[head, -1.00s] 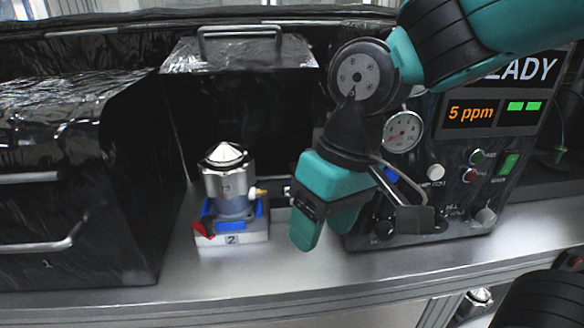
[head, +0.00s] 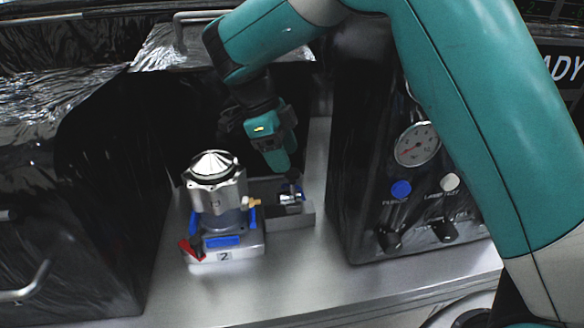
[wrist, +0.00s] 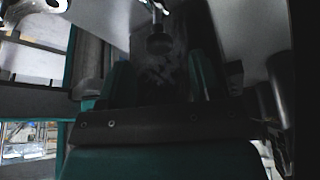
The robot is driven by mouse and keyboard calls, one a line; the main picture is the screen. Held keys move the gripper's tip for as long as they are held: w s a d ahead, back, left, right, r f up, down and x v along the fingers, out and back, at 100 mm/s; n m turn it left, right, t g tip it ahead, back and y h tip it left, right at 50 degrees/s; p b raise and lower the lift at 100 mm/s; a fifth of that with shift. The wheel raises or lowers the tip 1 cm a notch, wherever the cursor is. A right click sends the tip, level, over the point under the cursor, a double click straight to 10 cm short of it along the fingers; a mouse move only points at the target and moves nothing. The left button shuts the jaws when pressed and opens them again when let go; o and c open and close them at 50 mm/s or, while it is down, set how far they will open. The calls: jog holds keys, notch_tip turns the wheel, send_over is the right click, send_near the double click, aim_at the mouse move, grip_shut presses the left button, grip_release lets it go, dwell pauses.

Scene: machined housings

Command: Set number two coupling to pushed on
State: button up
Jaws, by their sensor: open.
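The number 2 housing (head: 218,195), a silver machined body with a cone top, stands upright in a blue-and-white fixture (head: 225,254) labelled 2. A brass fitting (head: 251,203) sticks out of its right side. A small metal-and-blue part (head: 291,196), which looks like the coupling, sits on a grey block (head: 290,220) just right of that fitting; I cannot tell whether the two touch. My gripper (head: 290,172) is open, close above and behind this part. In the wrist view, a dark round-ended piece (wrist: 158,42) shows ahead between the fingers; I cannot tell what it is.
A red lever (head: 190,250) is at the fixture's front left. A black-wrapped box stands at left, and a foil-covered box with a handle behind. A test panel with a gauge (head: 417,144) and knobs stands at right. The bench front (head: 290,285) is clear.

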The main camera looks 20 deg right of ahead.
jog(key=shift+x, duration=1.7)
jog(key=shift+c, duration=0.4)
